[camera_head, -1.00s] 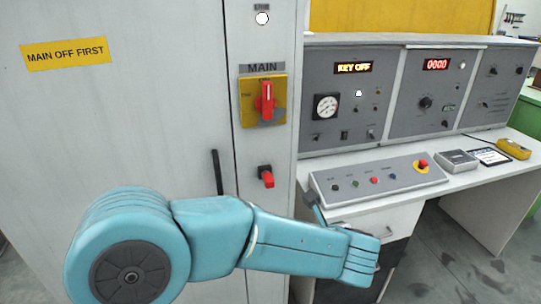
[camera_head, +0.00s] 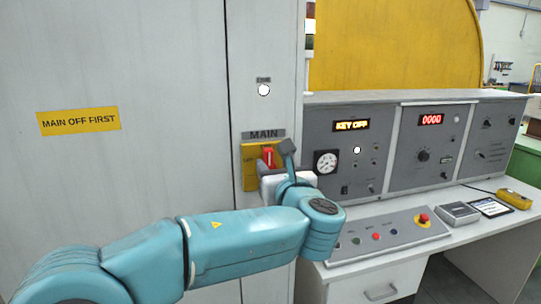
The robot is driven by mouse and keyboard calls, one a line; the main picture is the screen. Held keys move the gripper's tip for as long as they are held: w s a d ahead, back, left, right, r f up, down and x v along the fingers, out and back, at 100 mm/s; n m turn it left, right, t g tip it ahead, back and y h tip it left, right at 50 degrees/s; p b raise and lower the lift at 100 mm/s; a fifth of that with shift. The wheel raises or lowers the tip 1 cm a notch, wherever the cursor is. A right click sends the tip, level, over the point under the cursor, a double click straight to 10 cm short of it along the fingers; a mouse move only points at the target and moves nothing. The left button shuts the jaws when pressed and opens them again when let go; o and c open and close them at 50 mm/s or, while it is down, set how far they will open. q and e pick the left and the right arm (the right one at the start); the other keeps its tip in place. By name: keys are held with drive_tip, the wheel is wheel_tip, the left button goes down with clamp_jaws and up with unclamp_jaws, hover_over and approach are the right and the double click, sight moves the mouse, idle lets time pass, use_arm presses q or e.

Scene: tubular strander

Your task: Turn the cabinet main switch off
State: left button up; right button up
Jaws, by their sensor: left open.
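The cabinet main switch is a red handle (camera_head: 268,157) on a yellow plate (camera_head: 249,172), under a label reading MAIN, on the grey cabinet front. The handle looks upright; its lower part is hidden. My left gripper (camera_head: 273,163) is at the switch, with its open fingers on either side of the red handle. I cannot tell whether they touch it. My left arm comes in from the lower left and its wrist covers the area below the plate. My right gripper is not in view.
A yellow MAIN OFF FIRST sign (camera_head: 79,121) is on the cabinet door. A white lamp (camera_head: 264,90) is above the switch.

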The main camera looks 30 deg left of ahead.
sight(269, 160)
use_arm(q)
drive_tip(key=shift+p+x, duration=0.3)
drive_tip(key=shift+x, duration=1.75)
clamp_jaws()
drive_tip(key=shift+f, duration=0.1)
